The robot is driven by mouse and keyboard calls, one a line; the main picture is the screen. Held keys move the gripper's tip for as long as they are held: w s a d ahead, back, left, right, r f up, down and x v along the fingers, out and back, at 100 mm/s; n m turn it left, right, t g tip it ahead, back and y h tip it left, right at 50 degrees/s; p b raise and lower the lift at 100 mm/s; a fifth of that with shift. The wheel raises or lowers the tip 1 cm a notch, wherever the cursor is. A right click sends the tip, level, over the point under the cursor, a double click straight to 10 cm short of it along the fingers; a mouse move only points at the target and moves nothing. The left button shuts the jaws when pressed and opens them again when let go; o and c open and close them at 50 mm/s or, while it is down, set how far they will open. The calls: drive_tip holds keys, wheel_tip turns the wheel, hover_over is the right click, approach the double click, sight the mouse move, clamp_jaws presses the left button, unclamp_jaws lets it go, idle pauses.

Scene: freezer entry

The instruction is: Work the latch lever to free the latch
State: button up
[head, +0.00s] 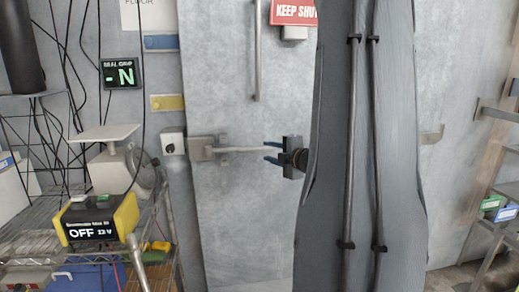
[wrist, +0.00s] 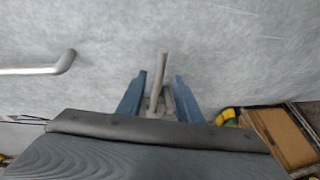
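The latch lever (head: 240,150) is a pale metal bar on the grey freezer door (head: 240,225). It runs roughly level to the right from its latch block (head: 201,149) at the door's left side. My gripper (head: 268,152) is at the lever's free end, with one blue finger above and one below it. In the wrist view the lever (wrist: 158,82) stands between the two blue fingers of my gripper (wrist: 160,80), with a gap visible on each side. The gripper looks open. My own arm hides the door's right part.
A vertical pull handle (head: 257,50) is on the door above the lever; it also shows in the wrist view (wrist: 40,70). A red sign (head: 293,11) hangs at the top. A wire shelf with a yellow-black box (head: 96,222) stands left; a rack (head: 490,230) stands right.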

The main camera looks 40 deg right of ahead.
sight(261, 149)
drive_tip(key=p+x, duration=0.2)
drive_tip(key=x, duration=0.5)
drive_tip(key=shift+w, duration=0.1)
clamp_jaws()
